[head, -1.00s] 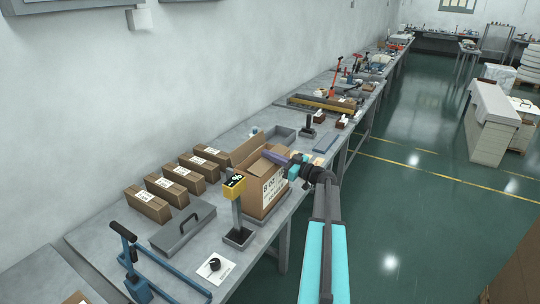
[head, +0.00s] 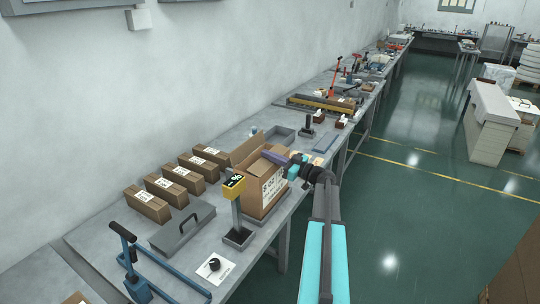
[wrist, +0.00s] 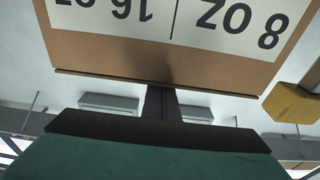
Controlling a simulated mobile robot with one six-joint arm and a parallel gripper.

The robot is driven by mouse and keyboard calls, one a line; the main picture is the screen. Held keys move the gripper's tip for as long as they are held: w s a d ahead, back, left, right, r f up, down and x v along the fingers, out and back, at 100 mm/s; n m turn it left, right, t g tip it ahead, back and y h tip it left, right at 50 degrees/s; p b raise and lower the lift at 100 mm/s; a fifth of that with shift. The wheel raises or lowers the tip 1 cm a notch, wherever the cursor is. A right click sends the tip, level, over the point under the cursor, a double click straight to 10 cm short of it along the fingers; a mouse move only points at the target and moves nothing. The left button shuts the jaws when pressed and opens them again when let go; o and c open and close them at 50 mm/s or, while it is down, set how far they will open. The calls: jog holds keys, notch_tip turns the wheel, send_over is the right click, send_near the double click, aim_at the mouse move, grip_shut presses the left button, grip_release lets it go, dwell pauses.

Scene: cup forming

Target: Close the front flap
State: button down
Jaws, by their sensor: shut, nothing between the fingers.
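An open brown carton (head: 254,195) with a white label stands on the bench in the head view. A raised flap (head: 245,149) shows at its far left side. In the wrist view the printed carton face (wrist: 160,50) fills the top, its lettering upside down, with a straight edge below it. My gripper (head: 272,157) reaches over the carton's top from the right, fingers shut and empty. In the wrist view its dark fingers (wrist: 160,103) reach that edge; I cannot tell whether they touch it. The front flap is hard to make out behind the gripper.
A yellow-headed stand (head: 234,184) is close in front of the carton and shows at the right of the wrist view (wrist: 293,102). Several small sealed boxes (head: 160,187) line the wall side. A grey lidded case (head: 182,229) lies to the left.

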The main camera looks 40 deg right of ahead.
jog(key=shift+r, duration=0.15)
jog(key=shift+s+d+r+p, duration=0.1)
jog(key=shift+s+r+p, duration=0.1)
jog(key=shift+r+p, duration=0.7)
jog(key=shift+s+r+p, duration=0.15)
jog(key=shift+r+p, duration=0.5)
jog(key=shift+r, duration=0.3)
jog(key=r+b+v, duration=0.1)
jog(key=b+v, duration=0.3)
jog(key=v, duration=0.6)
jog(key=shift+r, duration=0.3)
jog(key=shift+s, duration=0.1)
